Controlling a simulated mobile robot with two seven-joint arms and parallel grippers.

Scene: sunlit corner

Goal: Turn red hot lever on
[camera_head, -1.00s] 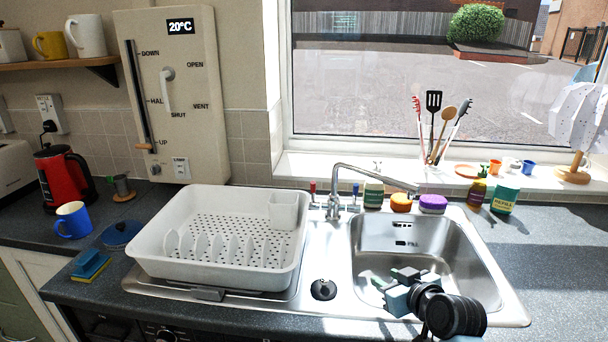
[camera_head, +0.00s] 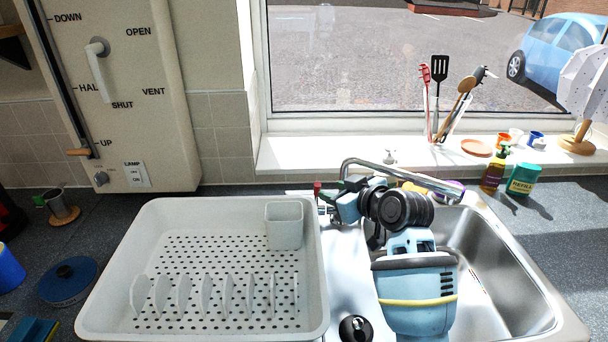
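The red hot lever (camera_head: 317,187) stands upright at the left side of the tap base, behind the drying rack's right corner. The steel tap (camera_head: 400,174) arches to the right over the sink. My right gripper (camera_head: 332,201) is at the tap base, close to the right of the red lever. Its body hides most of the tap base and the blue lever. I cannot tell whether it touches the red lever, or whether its fingers are open or shut. My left gripper is not in view.
A white drying rack (camera_head: 95,300) fills the left of the counter. The sink basin (camera_head: 500,270) lies under my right arm. A green bottle (camera_head: 523,179) and a soap bottle (camera_head: 493,175) stand at the right. The windowsill (camera_head: 330,152) is behind the tap.

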